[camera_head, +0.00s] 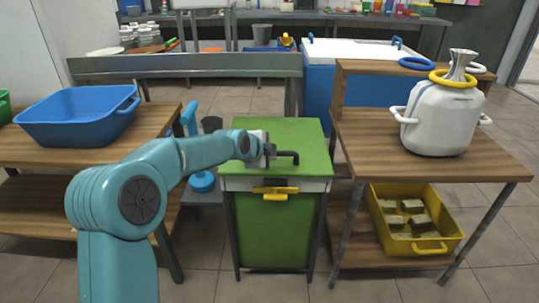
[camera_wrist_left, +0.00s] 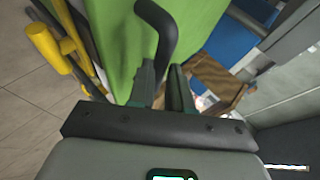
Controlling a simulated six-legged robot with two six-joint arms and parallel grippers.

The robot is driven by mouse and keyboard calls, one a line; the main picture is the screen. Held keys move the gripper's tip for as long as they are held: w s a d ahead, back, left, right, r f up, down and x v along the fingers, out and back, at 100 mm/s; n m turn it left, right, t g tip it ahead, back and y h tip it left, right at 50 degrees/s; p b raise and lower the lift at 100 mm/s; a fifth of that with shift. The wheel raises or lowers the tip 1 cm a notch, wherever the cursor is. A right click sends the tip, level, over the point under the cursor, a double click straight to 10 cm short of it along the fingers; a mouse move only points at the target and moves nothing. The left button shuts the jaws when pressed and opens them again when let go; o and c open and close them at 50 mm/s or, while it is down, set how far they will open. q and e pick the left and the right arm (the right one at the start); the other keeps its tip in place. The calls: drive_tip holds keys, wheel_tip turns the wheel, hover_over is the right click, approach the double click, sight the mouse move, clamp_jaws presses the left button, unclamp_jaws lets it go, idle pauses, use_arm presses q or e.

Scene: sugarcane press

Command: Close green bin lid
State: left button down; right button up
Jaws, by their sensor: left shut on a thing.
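The green bin (camera_head: 275,230) stands between two wooden tables. Its green lid (camera_head: 298,133) lies flat across the top. A black bent handle (camera_head: 288,155) is on the lid's near part, and a yellow handle (camera_head: 278,190) is on the bin's front. My left gripper (camera_head: 268,150) reaches in from the left over the lid and is shut on the black handle. In the left wrist view, the black handle (camera_wrist_left: 160,28) rises from between the fingers (camera_wrist_left: 163,88), with the green surface (camera_wrist_left: 115,50) behind it. My right gripper is not in view.
A blue tub (camera_head: 80,115) sits on the left table. A white jug (camera_head: 440,120) with a yellow ring stands on the right table, above a yellow crate (camera_head: 388,245) of blocks. A blue chest (camera_head: 350,90) with a white top stands behind the bin.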

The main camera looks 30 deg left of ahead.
use_arm(q)
drive_tip(key=shift+s+d+f+g, duration=0.1)
drive_tip(key=shift+s+f+g, duration=0.05)
drive_tip(key=shift+f, duration=0.45)
drive_tip(key=shift+s+d+f+g, duration=0.1)
drive_tip(key=shift+s+f+g, duration=0.05)
drive_tip(key=shift+f, duration=0.4)
drive_tip(key=c, duration=1.1)
unclamp_jaws()
drive_tip(key=shift+a, duration=0.1)
drive_tip(key=shift+o, duration=0.2)
drive_tip(key=p+v, duration=0.3)
drive_tip(key=v, duration=1.3)
drive_tip(key=shift+r, duration=0.55)
drive_tip(key=shift+s+a+f, duration=0.1)
